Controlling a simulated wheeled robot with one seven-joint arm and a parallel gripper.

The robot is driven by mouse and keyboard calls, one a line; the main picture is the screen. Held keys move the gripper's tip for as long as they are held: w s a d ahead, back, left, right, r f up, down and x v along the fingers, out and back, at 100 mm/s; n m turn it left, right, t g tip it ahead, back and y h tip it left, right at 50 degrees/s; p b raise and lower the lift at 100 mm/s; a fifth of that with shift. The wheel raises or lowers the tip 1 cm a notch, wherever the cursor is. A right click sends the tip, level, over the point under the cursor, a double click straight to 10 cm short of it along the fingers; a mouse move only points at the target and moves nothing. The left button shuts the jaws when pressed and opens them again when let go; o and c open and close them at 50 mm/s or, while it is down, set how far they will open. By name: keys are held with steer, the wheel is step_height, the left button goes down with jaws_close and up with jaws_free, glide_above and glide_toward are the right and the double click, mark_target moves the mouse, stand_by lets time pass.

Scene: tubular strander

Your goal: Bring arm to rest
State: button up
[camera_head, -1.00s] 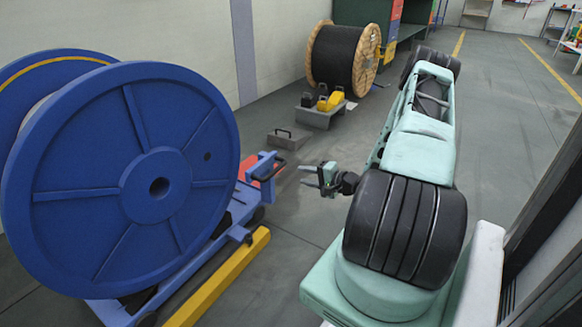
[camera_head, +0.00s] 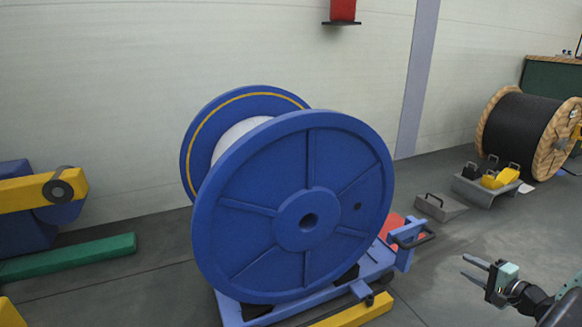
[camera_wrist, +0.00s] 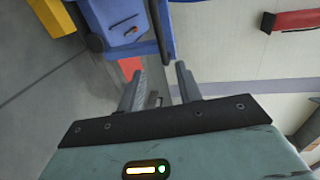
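My gripper (camera_head: 474,269) is at the lower right of the head view, held out above the floor to the right of the blue reel's cart. Its two fingers are apart with nothing between them. In the wrist view the open fingers (camera_wrist: 160,88) point away from the camera, and a green light shows on the gripper body. Only the end part of my arm is in the head view, at the lower right corner; the rest is out of frame.
A large blue reel (camera_head: 265,222) stands on a blue cart (camera_head: 378,262) with a yellow bar (camera_head: 352,312). A wooden reel of black cable (camera_head: 520,128) and a tray of yellow and black blocks (camera_head: 487,190) stand at right.

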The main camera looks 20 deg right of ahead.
steer(key=w+a+r+n+g+y+p, duration=0.1)
steer(key=w+a+r+n+g, duration=0.2)
steer(key=w+a+r+n, duration=0.35)
steer(key=w+a+r+n+g+p, duration=0.1)
steer(key=w+a+r+n+g, duration=0.25)
steer(key=w+a, duration=0.65)
steer(key=s+a+r+n+g+p, duration=0.15)
steer(key=a+r, duration=0.25)
steer(key=a, duration=0.4)
steer(key=s+a+r+n+g, duration=0.2)
steer(key=s+a+r+n, duration=0.15)
steer(key=a, duration=0.45)
steer(key=s+a+r+n+g+p, duration=0.1)
steer(key=s+a+r+n, duration=0.1)
steer(key=a+r, duration=0.35)
steer(key=s+a+r+n+g+p, duration=0.1)
steer(key=s+a+r+n+g, duration=0.15)
steer(key=s+a, duration=0.4)
steer(key=s+a+r+n+g+h+p, duration=0.1)
steer(key=s+a+r+n, duration=0.2)
steer(key=s, duration=0.6)
steer(key=s+a+r+n+g+p, duration=0.1)
steer(key=s+a+r+n, duration=0.2)
steer(key=s+a, duration=0.35)
step_height(320, 180, up, 36)
steer(key=s+d+p, duration=0.1)
steer(key=p, duration=3.5)
steer(key=shift+d+m+p, duration=0.3)
steer(key=shift+d+m, duration=0.05)
